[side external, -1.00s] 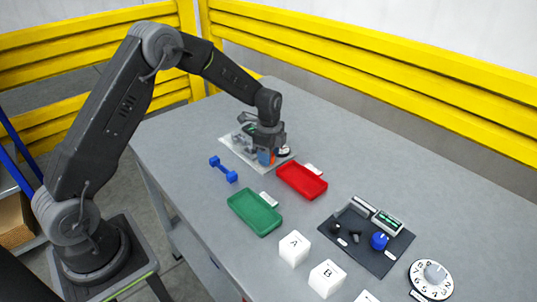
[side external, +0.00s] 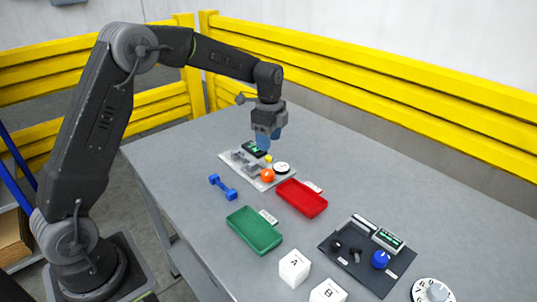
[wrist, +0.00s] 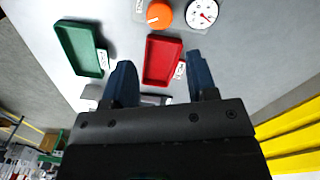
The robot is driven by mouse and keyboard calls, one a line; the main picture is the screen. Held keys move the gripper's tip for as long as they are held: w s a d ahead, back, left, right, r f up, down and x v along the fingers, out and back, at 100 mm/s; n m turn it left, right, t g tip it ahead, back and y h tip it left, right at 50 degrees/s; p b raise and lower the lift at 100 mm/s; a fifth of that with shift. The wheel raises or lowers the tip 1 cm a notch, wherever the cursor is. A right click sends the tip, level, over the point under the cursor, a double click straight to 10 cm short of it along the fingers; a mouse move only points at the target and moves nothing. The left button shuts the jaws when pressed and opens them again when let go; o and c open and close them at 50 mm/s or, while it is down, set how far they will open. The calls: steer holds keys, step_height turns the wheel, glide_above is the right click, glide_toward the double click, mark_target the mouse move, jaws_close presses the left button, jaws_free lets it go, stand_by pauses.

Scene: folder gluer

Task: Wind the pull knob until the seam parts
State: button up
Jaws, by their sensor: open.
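The orange knob (side external: 267,175) is on a light plate (side external: 284,183) on the table. It also shows at the top of the wrist view (wrist: 159,14), with a white pointer line and a small label beside it. A round white dial gauge (side external: 281,168) with a needle (wrist: 201,13) is next to it. Grey clamp-like parts and a dark unit with a green display (side external: 254,148) are on the same plate. No seam can be made out. My gripper (side external: 268,143) is above the plate, open, its blue fingers apart (wrist: 162,80) and clear of the knob.
A red tray (side external: 301,209), a green tray (side external: 254,247) and a blue dumbbell-shaped piece (side external: 222,187) lie near the plate. A dark panel (side external: 347,268) with a blue knob, lettered white cubes (side external: 294,268) and a white numbered dial (side external: 425,290) are farther right. Yellow rails border the table.

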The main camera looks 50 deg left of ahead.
steer(key=shift+r, duration=1.1)
